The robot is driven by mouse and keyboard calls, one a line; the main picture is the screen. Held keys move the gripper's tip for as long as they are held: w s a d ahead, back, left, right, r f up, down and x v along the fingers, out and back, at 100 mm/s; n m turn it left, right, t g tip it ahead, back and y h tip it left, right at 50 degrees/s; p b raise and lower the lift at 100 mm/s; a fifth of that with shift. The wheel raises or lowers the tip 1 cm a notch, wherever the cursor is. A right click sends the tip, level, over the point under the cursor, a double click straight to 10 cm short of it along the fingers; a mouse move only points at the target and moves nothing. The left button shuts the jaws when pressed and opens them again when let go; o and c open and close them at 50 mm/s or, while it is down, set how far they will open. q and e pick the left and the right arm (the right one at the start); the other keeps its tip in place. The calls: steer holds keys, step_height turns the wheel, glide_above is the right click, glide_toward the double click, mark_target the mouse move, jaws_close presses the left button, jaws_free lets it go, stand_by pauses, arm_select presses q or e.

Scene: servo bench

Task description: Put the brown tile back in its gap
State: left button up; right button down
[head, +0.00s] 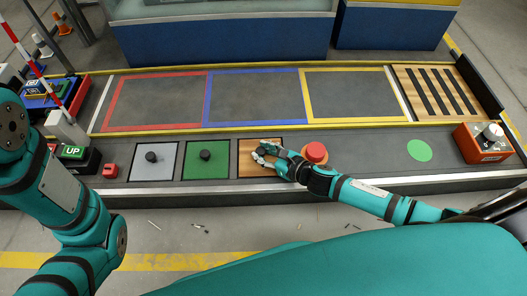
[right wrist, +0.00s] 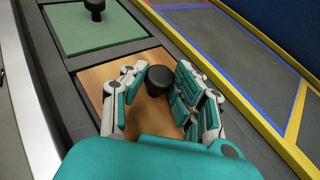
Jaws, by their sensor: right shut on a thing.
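The brown tile (head: 246,165) is a wooden square with a black knob. It lies at its place in the bench's front row, right of the green tile (head: 206,160), and looks about level with it. I cannot tell whether it sits fully down. My right gripper (head: 268,153) is over the tile, its fingers shut on the knob. In the right wrist view the knob (right wrist: 158,80) shows between the fingers of the gripper (right wrist: 155,95), with brown wood (right wrist: 97,75) around it. The gripper hides part of the tile. My left arm shows at the left, but its gripper is out of view.
A grey tile (head: 153,168) lies left of the green one. A red button (head: 315,152) stands close right of my right gripper. Red, blue and yellow outlined areas behind are empty. An orange box (head: 483,144) with a knob stands at the right end.

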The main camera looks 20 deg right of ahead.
stand_by(0.4)
steer(key=c, duration=0.9)
jaws_free()
steer(key=shift+c, duration=0.2)
steer(key=shift+o, duration=0.3)
steer(key=o, duration=0.4)
steer(key=shift+o, duration=0.2)
